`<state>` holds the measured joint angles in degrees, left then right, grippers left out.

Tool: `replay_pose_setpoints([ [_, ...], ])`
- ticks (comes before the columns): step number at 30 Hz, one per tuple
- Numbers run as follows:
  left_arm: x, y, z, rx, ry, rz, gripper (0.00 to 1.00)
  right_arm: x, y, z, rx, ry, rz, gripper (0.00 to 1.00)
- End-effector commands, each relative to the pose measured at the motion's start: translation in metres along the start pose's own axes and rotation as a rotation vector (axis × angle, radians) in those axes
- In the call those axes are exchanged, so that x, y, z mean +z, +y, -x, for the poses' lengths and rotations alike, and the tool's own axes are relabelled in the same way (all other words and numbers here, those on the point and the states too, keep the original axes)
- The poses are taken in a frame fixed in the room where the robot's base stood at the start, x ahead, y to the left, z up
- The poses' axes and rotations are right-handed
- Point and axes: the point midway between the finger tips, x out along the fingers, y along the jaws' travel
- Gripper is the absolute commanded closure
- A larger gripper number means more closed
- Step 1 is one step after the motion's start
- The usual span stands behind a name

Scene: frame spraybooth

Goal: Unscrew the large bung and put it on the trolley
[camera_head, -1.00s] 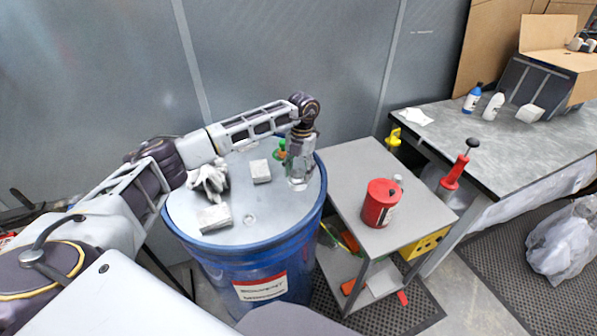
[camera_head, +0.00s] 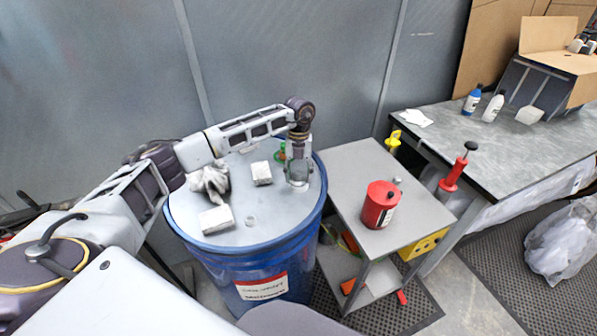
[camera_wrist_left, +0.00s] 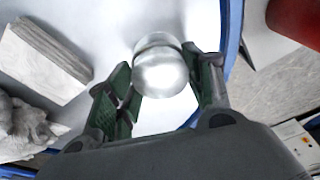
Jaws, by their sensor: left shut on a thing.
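The large bung (camera_wrist_left: 161,68) is a round, shiny metal piece on the drum's lid in the left wrist view. My left gripper (camera_wrist_left: 163,75) is shut on it, with a green-padded finger on either side. In the head view my left gripper (camera_head: 298,178) points down at the right part of the lid and largely hides the bung. I cannot tell whether the bung is still seated in its hole. The trolley (camera_head: 352,172) is the grey two-shelf cart just right of the blue drum (camera_head: 240,262). My right gripper is not in view.
A workbench (camera_head: 500,150) stands behind right.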

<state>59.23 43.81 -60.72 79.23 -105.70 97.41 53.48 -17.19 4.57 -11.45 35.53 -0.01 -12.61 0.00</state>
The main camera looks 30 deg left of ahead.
Motion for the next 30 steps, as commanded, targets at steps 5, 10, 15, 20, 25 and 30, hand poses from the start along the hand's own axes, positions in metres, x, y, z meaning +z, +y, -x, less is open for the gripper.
replay_pose_setpoints([
  [5, -0.002, -0.002, -0.001, -0.006, 0.003, 0.016, 0.67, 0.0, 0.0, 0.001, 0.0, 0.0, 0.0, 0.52],
  [10, -0.002, -0.002, -0.001, -0.006, 0.003, 0.014, 0.67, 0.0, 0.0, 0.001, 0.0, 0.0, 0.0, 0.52],
  [15, -0.002, -0.002, -0.001, -0.01, 0.004, 0.043, 0.67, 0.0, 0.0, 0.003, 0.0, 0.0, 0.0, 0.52],
  [20, -0.002, -0.002, 0.0, -0.022, 0.005, 0.129, 0.67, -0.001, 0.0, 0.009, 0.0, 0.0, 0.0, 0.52],
  [25, -0.003, -0.002, 0.0, -0.038, 0.005, 0.234, 0.67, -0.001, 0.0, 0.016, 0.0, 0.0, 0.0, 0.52],
  [30, -0.003, -0.001, 0.0, -0.054, 0.005, 0.337, 0.67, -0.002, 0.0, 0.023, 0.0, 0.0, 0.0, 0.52],
])
